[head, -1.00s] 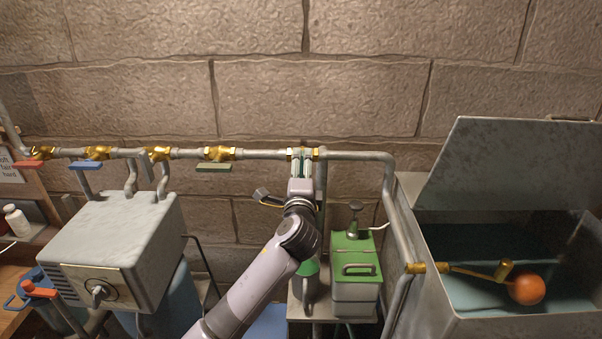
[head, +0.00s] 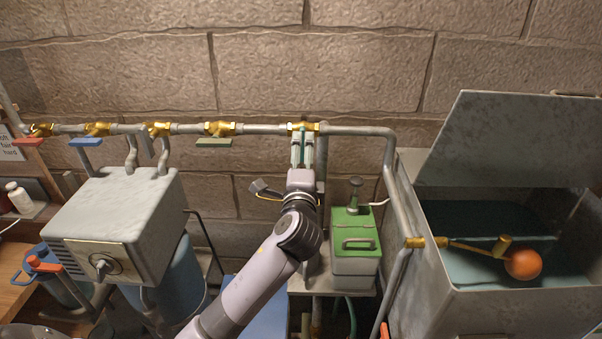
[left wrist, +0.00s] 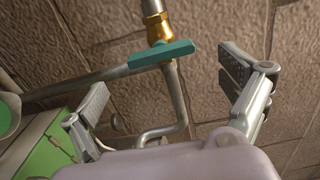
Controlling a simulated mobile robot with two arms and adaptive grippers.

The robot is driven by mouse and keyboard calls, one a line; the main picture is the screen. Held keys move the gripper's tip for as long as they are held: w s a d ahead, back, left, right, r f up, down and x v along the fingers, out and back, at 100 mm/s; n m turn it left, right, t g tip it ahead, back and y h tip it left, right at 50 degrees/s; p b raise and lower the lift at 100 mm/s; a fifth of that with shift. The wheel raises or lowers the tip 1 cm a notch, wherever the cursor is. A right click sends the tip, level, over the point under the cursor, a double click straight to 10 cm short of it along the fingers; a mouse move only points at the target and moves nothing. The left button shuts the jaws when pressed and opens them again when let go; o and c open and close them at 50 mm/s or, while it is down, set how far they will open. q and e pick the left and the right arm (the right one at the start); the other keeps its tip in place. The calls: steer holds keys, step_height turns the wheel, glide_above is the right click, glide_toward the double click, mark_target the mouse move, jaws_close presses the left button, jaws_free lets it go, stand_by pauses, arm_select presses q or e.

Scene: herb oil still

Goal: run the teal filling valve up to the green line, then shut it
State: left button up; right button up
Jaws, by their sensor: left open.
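The teal valve handle (left wrist: 161,55) shows in the left wrist view as a flat bar set across a brass fitting and its pipe. In the head view the brass fitting (head: 303,127) sits on the wall pipe, and the handle is mostly hidden by my gripper. My left gripper (head: 302,138) is open just below that fitting. In the left wrist view its two fingers (left wrist: 168,82) stand apart, with the handle ahead of them in the gap and no contact visible. My right gripper is not in view. I cannot make out a green line.
An open metal tank (head: 440,277) with an orange float (head: 522,262) and liquid stands at right. A green-topped canister (head: 354,245) stands right of my arm. A grey box (head: 115,215) stands at left. Other brass valves with red, blue and olive (head: 213,142) handles line the pipe.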

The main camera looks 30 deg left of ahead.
arm_select(q)
steer(key=v, duration=0.6)
steer(key=shift+s, duration=0.15)
steer(key=shift+c, duration=0.2)
stand_by(0.9)
